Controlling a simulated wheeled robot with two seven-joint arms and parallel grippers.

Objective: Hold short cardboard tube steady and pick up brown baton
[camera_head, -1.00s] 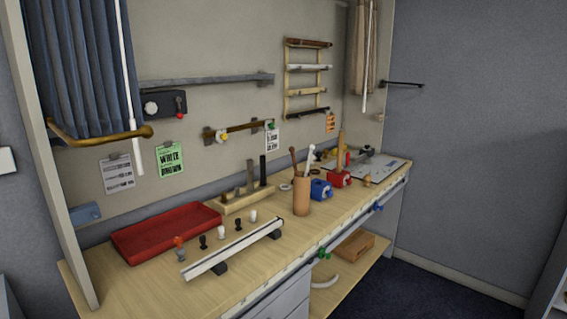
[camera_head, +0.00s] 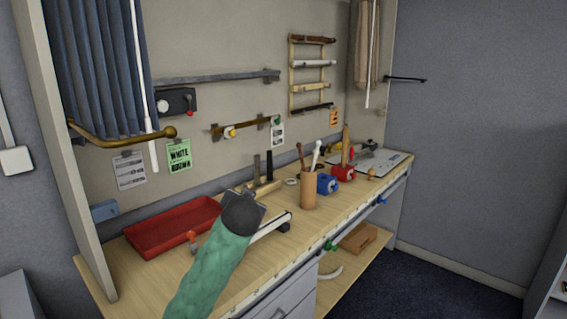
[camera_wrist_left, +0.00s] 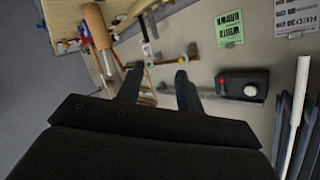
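The short cardboard tube (camera_head: 308,189) stands upright on the table, right of the middle. The brown baton (camera_head: 301,154) leans out of its top, beside a white baton (camera_head: 316,154). My left gripper (camera_head: 250,191) is over the table, left of the tube and apart from it. In the left wrist view its two fingers (camera_wrist_left: 158,74) are spread with nothing between them. The tan tube (camera_wrist_left: 96,24) shows at the upper left there, beyond the fingers. My right gripper is in neither view.
A red tray (camera_head: 172,228) lies at the left. My arm partly covers the white rail (camera_head: 272,226) and its surroundings.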

